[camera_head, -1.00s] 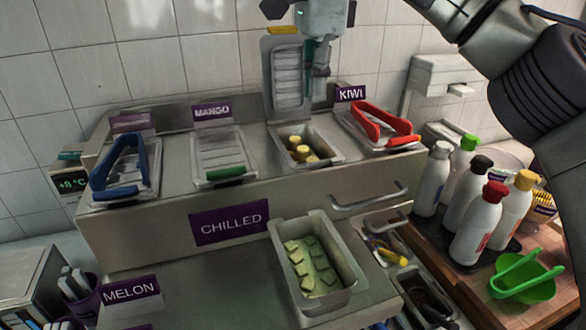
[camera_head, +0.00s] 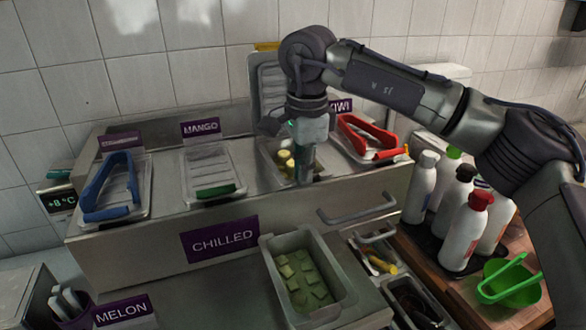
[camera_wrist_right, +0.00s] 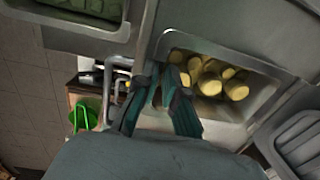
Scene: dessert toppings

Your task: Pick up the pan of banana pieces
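The pan of banana pieces (camera_head: 270,160) sits in the upper counter, between the mango and kiwi places, its hinged lid (camera_head: 268,85) standing up behind it. Yellow banana pieces (camera_head: 285,160) show inside; in the wrist view the pieces (camera_wrist_right: 210,75) and the bare pan floor (camera_wrist_right: 225,112) are close. My right gripper (camera_head: 305,178) points down at the pan's right side and hides part of it. In the wrist view its two teal fingers (camera_wrist_right: 160,82) are apart, near the pan's edge; whether they touch the rim I cannot tell. My left gripper is not in view.
A green-cube pan (camera_head: 340,300) stands on the lower counter in front. Blue tongs (camera_head: 110,190) and red tongs (camera_head: 370,138) lie on closed lids either side. Bottles (camera_head: 467,230) and a green bowl (camera_head: 510,285) stand at the right. A drawer handle (camera_head: 355,210) sticks out below.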

